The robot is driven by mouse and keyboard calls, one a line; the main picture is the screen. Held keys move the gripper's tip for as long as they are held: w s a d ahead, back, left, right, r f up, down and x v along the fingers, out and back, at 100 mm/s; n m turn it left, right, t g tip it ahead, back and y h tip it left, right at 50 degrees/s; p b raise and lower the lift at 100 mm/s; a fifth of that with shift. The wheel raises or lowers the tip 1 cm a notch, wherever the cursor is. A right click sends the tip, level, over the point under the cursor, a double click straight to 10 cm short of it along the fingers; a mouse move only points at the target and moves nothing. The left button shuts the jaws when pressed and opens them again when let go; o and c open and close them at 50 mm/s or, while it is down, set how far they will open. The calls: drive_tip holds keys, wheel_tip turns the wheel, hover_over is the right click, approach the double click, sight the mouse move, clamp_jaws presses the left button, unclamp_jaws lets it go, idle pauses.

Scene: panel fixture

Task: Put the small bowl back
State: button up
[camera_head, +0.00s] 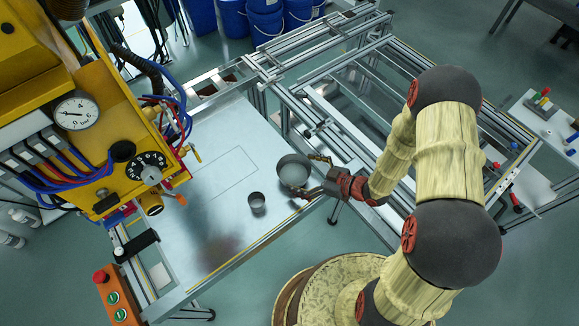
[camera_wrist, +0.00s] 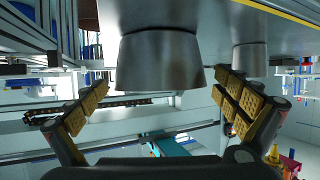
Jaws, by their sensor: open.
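Two grey metal vessels stand upright on the metal table (camera_head: 215,135). The larger is a round bowl (camera_head: 292,172) near the table's right edge; the smaller is a cup-like bowl (camera_head: 257,203) to its lower left. My gripper (camera_head: 308,175) is open at the larger bowl's right side, with one finger towards its far side and one towards its near side. In the wrist view, the table appears at the top; the larger bowl (camera_wrist: 160,62) is centred between the spread fingers, and the smaller one (camera_wrist: 250,58) is beyond the right finger. Finger contact cannot be told.
A thin rectangular outline (camera_head: 218,175) marks the bare tabletop left of the bowls. A yellow panel (camera_head: 75,120) with a gauge, dial and hoses stands at the left. An aluminium frame (camera_head: 345,125) borders the right. Blue buckets (camera_head: 265,20) stand behind.

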drive_tip(key=p+v, duration=0.1)
drive_tip(key=v, duration=0.4)
drive_tip(key=w+d+r+m+t+h, duration=0.2)
drive_tip(key=w+d+r+h, duration=0.6)
drive_tip(key=w+d+r, duration=0.35)
drive_tip(key=s+d+r+m+h, duration=0.1)
drive_tip(key=d+r+m+h, duration=0.25)
drive_tip(key=r, duration=0.65)
drive_tip(key=s+r+m+g+h, duration=0.2)
drive_tip(key=s+r+m, duration=0.1)
drive_tip(key=s+r, duration=0.75)
drive_tip(key=s+a+r+m+g+y, duration=0.1)
drive_tip(key=s+a+r, duration=0.1)
drive_tip(key=s, duration=0.6)
drive_tip(key=s+a+r+m+y, duration=0.1)
drive_tip(key=s+a+r+m, duration=0.1)
drive_tip(key=s+a, duration=0.3)
drive_tip(key=s+r, duration=0.1)
drive_tip(key=s, duration=0.2)
drive_tip(key=shift+g, duration=0.4)
